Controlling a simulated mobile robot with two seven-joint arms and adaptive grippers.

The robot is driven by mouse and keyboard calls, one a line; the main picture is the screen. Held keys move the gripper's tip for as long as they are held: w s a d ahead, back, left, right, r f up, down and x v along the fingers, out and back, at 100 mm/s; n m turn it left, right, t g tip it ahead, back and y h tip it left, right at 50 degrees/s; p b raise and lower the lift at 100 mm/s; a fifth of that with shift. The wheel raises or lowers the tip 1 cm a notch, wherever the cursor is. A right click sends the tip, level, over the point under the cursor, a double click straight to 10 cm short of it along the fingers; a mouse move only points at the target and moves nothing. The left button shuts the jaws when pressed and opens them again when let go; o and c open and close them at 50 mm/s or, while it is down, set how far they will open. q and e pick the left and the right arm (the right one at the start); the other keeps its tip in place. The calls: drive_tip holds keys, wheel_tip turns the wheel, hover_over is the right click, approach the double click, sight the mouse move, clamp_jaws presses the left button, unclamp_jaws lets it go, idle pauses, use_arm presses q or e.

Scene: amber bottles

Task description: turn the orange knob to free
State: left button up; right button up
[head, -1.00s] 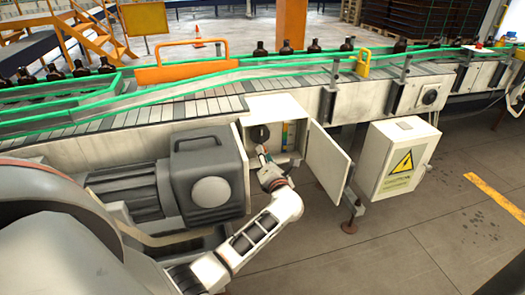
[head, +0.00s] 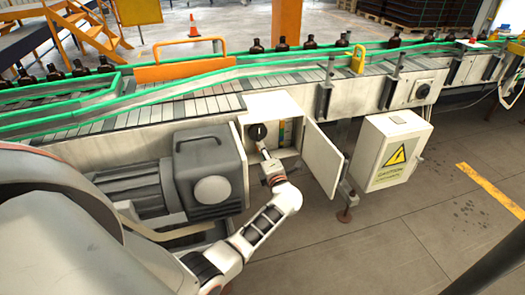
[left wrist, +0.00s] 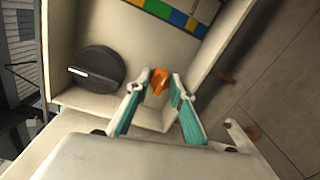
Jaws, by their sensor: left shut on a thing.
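The orange knob (left wrist: 158,82) shows in the left wrist view inside an open white cabinet, low beside a black round switch. My left gripper (left wrist: 156,87) has one teal-padded finger on each side of the knob and is shut on it. In the head view my left gripper (head: 263,150) reaches into the open cabinet (head: 283,103), and the knob is too small or hidden to make out there. My right gripper is in neither view.
The black round switch (left wrist: 95,69) sits close left of the knob. The cabinet door (head: 322,162) hangs open on the right. A grey motor (head: 208,165) stands close left, and a conveyor (head: 180,107) with amber bottles runs above. A caution box (head: 390,150) stands right.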

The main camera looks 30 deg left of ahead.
use_arm(q)
drive_tip(key=o, duration=1.1)
drive_tip(key=shift+s+f, duration=0.1)
drive_tip(key=shift+f, duration=0.05)
drive_tip(key=v, duration=0.8)
drive_tip(key=shift+r, duration=0.25)
